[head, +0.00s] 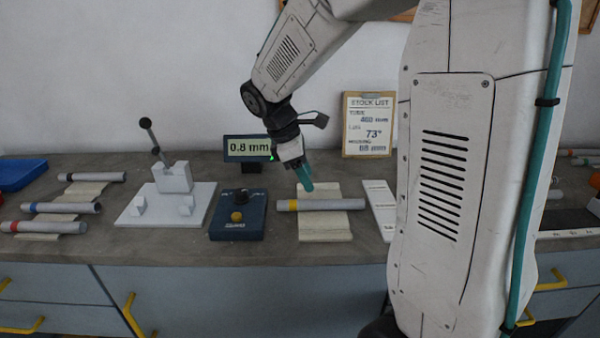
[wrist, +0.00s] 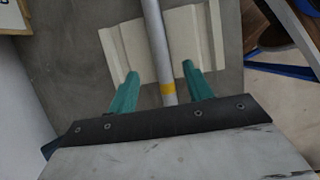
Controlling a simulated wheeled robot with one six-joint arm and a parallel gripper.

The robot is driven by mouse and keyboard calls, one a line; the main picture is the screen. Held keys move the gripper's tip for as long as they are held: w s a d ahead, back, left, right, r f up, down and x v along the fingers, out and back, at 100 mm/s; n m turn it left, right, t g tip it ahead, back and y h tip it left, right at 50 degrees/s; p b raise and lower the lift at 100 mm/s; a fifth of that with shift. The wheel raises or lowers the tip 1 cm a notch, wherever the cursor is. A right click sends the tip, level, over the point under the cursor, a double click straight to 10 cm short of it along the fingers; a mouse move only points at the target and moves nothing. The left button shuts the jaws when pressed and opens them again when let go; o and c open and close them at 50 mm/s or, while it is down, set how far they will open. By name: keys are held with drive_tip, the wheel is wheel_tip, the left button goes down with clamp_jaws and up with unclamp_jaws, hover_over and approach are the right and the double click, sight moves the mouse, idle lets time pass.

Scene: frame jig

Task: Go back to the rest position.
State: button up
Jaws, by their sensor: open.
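My gripper (head: 305,180) is above the workbench, just over a grey tube with a yellow band (head: 320,204). The tube lies across a cream grooved block (head: 325,228). In the wrist view my gripper (wrist: 158,80) has its two teal fingers spread apart. The tube (wrist: 155,40) runs between and beyond the fingers there, over the cream block (wrist: 190,35). Nothing is held between the fingers. From these views I cannot tell the exact height of the fingertips above the tube.
Several more tubes (head: 60,207) lie at far left. A display (head: 248,148) reads 0.8 mm. A stock list sign (head: 368,125) stands behind.

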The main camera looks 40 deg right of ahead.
idle(0.3)
drive_tip(key=shift+s+a+f+m, duration=0.15)
drive_tip(key=shift+s+m, duration=0.05)
drive_tip(key=shift+m, duration=0.5)
drive_tip(key=s+a+r+m+t+y, duration=0.1)
drive_tip(key=s+a+r+m, duration=0.1)
drive_tip(key=s, duration=0.5)
drive_tip(key=s+a+r+m+t+y, duration=0.1)
drive_tip(key=s+a+r+m, duration=0.1)
drive_tip(key=s+a+m, duration=0.2)
drive_tip(key=s+a+r+m+t+y, duration=0.1)
drive_tip(key=s+a, duration=0.4)
drive_tip(key=s, duration=0.5)
drive_tip(key=r+m, duration=0.1)
drive_tip(key=m, duration=0.1)
drive_tip(key=shift+s+r+m+t+y, duration=0.2)
drive_tip(key=shift+r+m+t+y, duration=0.2)
drive_tip(key=shift+o, duration=0.2)
drive_tip(key=shift+f, duration=0.1)
